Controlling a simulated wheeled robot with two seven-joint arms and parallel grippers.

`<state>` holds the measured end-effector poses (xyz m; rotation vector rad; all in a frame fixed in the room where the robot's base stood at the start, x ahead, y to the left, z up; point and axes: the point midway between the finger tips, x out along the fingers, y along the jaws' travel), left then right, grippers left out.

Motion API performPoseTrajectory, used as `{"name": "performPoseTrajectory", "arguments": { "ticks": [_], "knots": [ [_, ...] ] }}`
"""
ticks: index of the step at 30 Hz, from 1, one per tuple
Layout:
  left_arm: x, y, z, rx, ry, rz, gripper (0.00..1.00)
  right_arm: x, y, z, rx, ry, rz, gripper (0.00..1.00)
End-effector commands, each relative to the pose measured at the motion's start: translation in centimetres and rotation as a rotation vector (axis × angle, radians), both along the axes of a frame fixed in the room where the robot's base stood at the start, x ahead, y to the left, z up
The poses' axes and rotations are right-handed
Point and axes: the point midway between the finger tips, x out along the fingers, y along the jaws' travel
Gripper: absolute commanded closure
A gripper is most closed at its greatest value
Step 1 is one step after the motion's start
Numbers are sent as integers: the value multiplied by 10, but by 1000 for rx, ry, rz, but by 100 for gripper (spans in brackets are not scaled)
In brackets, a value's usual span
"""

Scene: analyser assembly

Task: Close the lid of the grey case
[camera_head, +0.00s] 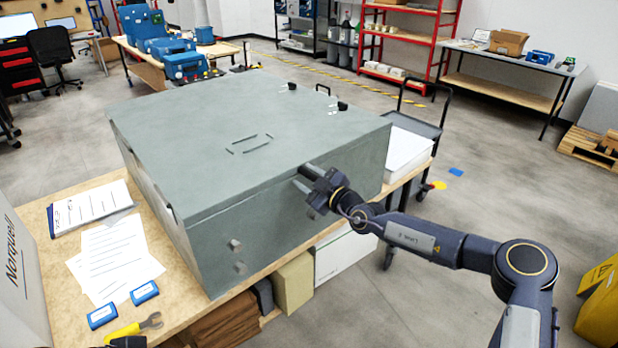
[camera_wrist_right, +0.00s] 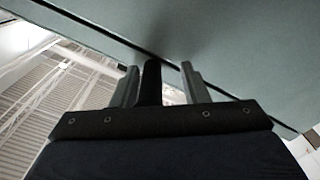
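The large grey-green case (camera_head: 255,235) stands on a wooden table in the head view. Its lid (camera_head: 215,120) lies flat over it, down or very nearly so; a thin dark seam runs below its edge. I cannot tell whether it is fully seated. My right gripper (camera_head: 304,178) is at the upper front face of the case, just below the lid's edge. In the right wrist view the fingers (camera_wrist_right: 160,85) point at the grey surface (camera_wrist_right: 235,45) and the dark seam. Contact is unclear. My left gripper is out of view.
Papers (camera_head: 112,262), two blue boxes (camera_head: 145,292) and a yellow tool (camera_head: 135,330) lie on the table left of the case. A white box (camera_head: 405,152) and a dark cart (camera_head: 425,125) are at its right. Floor beyond is mostly clear.

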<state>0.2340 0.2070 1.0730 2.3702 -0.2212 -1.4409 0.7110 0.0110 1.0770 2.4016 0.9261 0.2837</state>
Motion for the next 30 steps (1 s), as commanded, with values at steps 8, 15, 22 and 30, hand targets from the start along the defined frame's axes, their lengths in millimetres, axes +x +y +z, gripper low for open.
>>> {"name": "performPoseTrajectory", "arguments": {
  "ticks": [8, 15, 22, 30],
  "knots": [
    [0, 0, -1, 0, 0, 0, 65, -1, -6, -1, -1, 0, -6, 59],
    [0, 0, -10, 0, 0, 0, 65, -28, -31, -2, -2, -1, -6, 59],
    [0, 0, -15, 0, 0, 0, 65, -52, -50, -2, -1, 1, -4, 59],
    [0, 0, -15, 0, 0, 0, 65, -57, -54, -1, 0, 0, -2, 59]
  ]
}}
